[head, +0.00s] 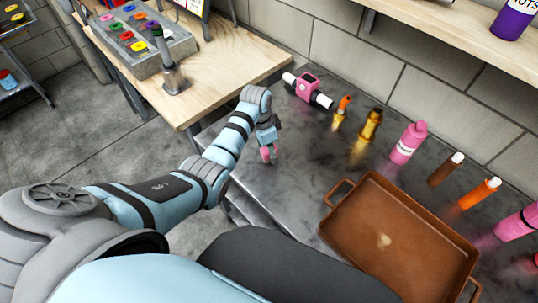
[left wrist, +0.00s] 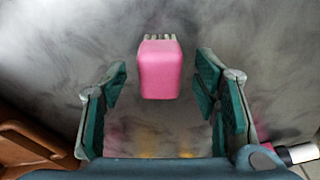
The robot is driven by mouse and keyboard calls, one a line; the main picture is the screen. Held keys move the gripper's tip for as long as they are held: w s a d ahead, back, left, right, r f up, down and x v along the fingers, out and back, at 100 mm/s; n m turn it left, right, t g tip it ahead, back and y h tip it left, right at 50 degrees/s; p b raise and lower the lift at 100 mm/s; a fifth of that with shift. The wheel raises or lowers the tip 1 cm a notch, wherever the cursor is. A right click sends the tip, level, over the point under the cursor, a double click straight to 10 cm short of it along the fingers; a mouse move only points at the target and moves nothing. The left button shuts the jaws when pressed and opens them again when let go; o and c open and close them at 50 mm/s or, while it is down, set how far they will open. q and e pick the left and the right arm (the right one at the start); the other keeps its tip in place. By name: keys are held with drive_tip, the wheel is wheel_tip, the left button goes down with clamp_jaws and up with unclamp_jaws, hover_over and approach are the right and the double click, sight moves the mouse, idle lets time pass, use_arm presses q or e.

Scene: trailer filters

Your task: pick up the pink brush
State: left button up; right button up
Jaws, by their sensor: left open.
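The pink brush (left wrist: 160,68) lies on the dark grey metal table, its block-shaped pink body and pale bristles showing in the left wrist view. In the head view only a small pink part of it (head: 268,154) shows below my left gripper (head: 266,138), which hides the rest. In the left wrist view my left gripper (left wrist: 160,88) is open, with one green-padded finger on each side of the brush and a gap to both. The brush is not held. My right gripper is not in view.
A brown tray (head: 346,240) with handles sits on the table at the right. A pink fitting with white ends (head: 306,86) and several bottles, including a pink one (head: 408,143), line the wall side. A wooden bench (head: 240,62) adjoins at the upper left.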

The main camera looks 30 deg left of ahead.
use_arm(q)
drive_tip(key=shift+f, duration=0.55)
drive_tip(key=shift+r, duration=0.1)
clamp_jaws()
wheel_tip(320, 180, up, 20)
drive_tip(key=p, duration=0.7)
